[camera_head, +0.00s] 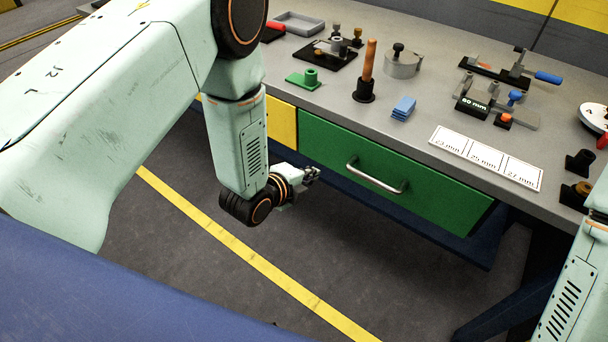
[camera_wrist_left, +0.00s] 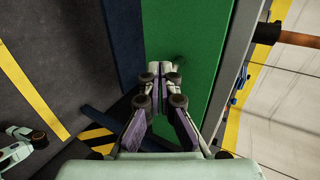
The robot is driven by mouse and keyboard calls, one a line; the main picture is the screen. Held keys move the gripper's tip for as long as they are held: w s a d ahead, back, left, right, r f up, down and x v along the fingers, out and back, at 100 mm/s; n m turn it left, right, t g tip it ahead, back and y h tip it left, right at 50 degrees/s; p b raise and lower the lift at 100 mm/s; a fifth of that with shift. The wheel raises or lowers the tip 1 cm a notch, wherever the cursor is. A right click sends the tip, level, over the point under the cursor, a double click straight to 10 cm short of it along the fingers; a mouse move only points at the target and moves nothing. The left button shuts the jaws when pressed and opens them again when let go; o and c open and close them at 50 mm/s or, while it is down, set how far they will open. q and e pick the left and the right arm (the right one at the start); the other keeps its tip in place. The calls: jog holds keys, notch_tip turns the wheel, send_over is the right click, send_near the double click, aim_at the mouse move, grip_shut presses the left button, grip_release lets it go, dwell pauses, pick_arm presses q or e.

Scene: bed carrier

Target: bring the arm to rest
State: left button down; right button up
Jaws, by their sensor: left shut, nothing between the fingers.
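My left gripper (camera_head: 312,174) hangs in front of the workbench, below the level of its top, near the green drawer (camera_head: 330,143). In the left wrist view my left gripper (camera_wrist_left: 163,76) has its fingertips together with nothing between them, and the green drawer front (camera_wrist_left: 190,35) lies behind it. I cannot tell from the pictures whether the fingertips touch the drawer. The drawer has a metal bar handle (camera_head: 377,178), apart from the gripper in the head view. My right arm (camera_head: 575,285) shows at the lower right edge, but its gripper is out of view.
The grey bench top (camera_head: 330,105) carries a wooden-handled tool (camera_head: 368,62), blue blocks (camera_head: 403,108), a white label card (camera_head: 486,158) and several fixtures. A yellow panel (camera_head: 282,124) is left of the drawer. The floor (camera_head: 310,250) below is free, with a yellow line (camera_head: 240,245).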

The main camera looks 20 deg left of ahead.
pick_arm(q)
jog(key=shift+v, duration=1.15)
jog(key=s+a+f+n+g+y, duration=0.1)
jog(key=s+a+f+n+g, duration=0.1)
jog(key=s+n, duration=0.5)
jog(key=s+a+f+n+g+y, duration=0.1)
jog(key=s+f+n+g, duration=0.4)
jog(key=s, duration=1)
jog(key=s+a+f+n+g+y+b, duration=0.1)
jog(key=s+a+f+n+g, duration=0.2)
jog(key=s+n, duration=0.7)
jog(key=shift+s+a+f+g+y, duration=0.15)
jog(key=shift+s+a+g+y, duration=0.3)
jog(key=shift+s+g, duration=0.25)
